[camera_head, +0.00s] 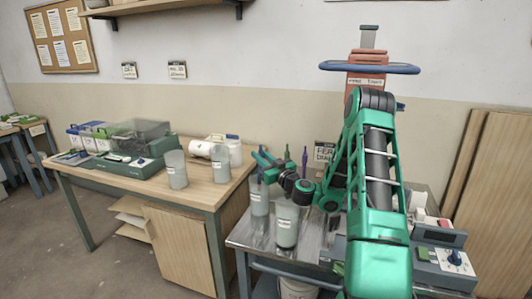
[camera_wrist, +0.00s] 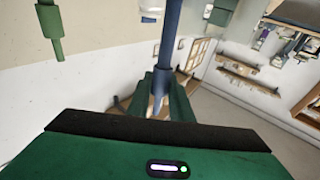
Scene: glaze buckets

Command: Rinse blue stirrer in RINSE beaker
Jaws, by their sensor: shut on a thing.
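My gripper (camera_head: 264,160) is at the left end of my green arm, above the near beakers in the head view. In the wrist view my gripper (camera_wrist: 162,95) is shut on the blue stirrer (camera_wrist: 168,42), a dark blue shaft between the green fingers. I cannot make out the stirrer clearly in the head view. Two labelled clear beakers stand on the metal table below: a rear one (camera_head: 259,198) and a front one (camera_head: 286,226). Two more beakers, a left one (camera_head: 176,170) and a right one (camera_head: 220,164), stand on the wooden table. Their labels are too small to read, so I cannot tell which is RINSE.
The metal table (camera_head: 250,238) adjoins the wooden table (camera_head: 120,180). Thin purple shafts (camera_head: 304,158) stand upright close behind my gripper. A green-grey box (camera_head: 118,163) and a white jug (camera_head: 234,151) are on the wooden table. A dial device (camera_head: 455,260) is at right.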

